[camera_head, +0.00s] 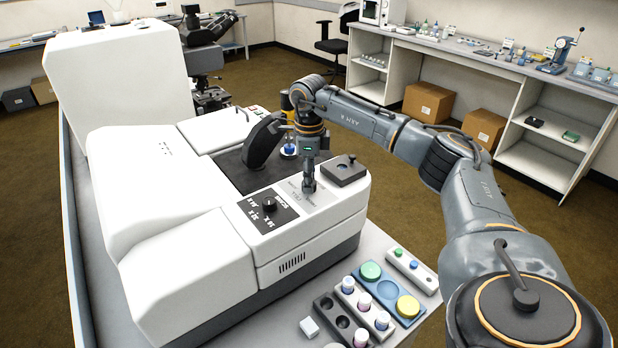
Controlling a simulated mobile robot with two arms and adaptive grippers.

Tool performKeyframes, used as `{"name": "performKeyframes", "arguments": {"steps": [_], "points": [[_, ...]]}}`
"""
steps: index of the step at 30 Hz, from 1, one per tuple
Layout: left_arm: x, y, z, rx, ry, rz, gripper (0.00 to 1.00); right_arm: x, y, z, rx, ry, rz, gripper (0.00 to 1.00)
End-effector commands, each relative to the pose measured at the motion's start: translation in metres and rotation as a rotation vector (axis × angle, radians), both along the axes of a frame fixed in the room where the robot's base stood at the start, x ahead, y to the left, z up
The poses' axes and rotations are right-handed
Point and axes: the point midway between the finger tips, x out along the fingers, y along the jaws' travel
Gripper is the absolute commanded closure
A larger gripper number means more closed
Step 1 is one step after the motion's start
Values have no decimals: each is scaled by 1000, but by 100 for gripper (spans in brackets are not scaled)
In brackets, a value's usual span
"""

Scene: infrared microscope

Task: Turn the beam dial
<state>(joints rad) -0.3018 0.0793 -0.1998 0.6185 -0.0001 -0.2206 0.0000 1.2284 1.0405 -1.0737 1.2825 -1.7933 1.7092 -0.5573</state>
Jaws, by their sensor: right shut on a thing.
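A white microscope instrument (300,240) stands on the bench. A black dial panel (284,220) on its front top carries a round black knob (268,204) with small markings around it, too small to read. My right gripper (309,188) points down at the pale plate (325,198) just right of that panel, apart from the black knob. Its fingers are shut on a small part there, which they mostly hide. I cannot tell whether this part or the black knob is the beam dial. My left gripper is not in view.
A dark box with a small joystick (343,170) sits right of my gripper. A black curved eyepiece part (262,141) rises behind it. A blue tray (391,289) and a dark vial rack (338,318) lie at the bench's front. Shelves stand beyond my right arm.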

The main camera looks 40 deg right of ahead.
Motion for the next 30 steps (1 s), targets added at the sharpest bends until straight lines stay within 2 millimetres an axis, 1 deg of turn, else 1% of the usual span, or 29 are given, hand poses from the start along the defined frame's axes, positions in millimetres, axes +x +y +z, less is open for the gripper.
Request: {"name": "performKeyframes", "arguments": {"steps": [8,21,30], "points": [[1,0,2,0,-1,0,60,0,0,0,1,1,80,97],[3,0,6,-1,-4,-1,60,0,1,0,1,1,377,97],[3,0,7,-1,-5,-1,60,0,1,-1,2,1,507,97]]}}
